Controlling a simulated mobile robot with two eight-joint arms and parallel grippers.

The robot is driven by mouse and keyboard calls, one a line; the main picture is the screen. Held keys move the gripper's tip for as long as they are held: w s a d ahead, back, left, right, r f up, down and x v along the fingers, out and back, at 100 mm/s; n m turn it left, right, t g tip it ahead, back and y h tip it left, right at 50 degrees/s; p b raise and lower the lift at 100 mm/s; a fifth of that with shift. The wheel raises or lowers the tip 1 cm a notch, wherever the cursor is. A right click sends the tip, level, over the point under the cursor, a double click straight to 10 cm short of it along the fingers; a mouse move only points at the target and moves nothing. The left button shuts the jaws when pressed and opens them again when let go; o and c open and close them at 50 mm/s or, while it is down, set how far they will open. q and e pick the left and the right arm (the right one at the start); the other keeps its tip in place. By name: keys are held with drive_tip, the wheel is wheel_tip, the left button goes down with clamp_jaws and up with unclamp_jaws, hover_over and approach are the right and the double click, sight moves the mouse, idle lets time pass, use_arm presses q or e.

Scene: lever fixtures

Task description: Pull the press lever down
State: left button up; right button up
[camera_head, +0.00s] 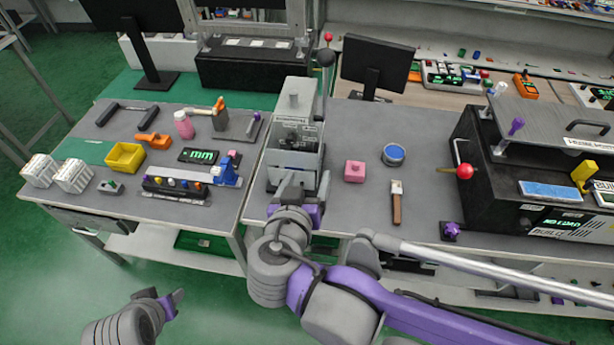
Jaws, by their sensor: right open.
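The press (296,103) is a grey upright machine near the left edge of the right-hand table. I see no contact with the lever. My left gripper (176,297) is at the bottom left over the floor, far from the press; its jaw opening does not show clearly.
A pink block (355,171), a blue-topped tin (393,154) and a brush (397,203) lie right of the press. A black machine (478,165) with a red-knobbed lever (464,171) stands further right. A monitor (376,66) is behind. The left table (128,197) holds several small items.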

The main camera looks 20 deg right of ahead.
use_arm(q)
drive_tip(key=shift+r, duration=0.1)
use_arm(e)
drive_tip(key=shift+s, duration=0.1)
use_arm(q)
drive_tip(key=shift+w+r, duration=0.1)
idle(0.4)
drive_tip(key=shift+s+f+b, duration=0.35)
drive_tip(key=shift+f+b, duration=0.05)
drive_tip(key=shift+f, duration=0.25)
drive_tip(key=shift+s+f+b, duration=0.35)
drive_tip(key=shift+f, duration=0.25)
use_arm(e)
drive_tip(key=v, duration=1)
drive_tip(key=shift+s+a+r, duration=0.2)
drive_tip(key=shift+s+a, duration=0.05)
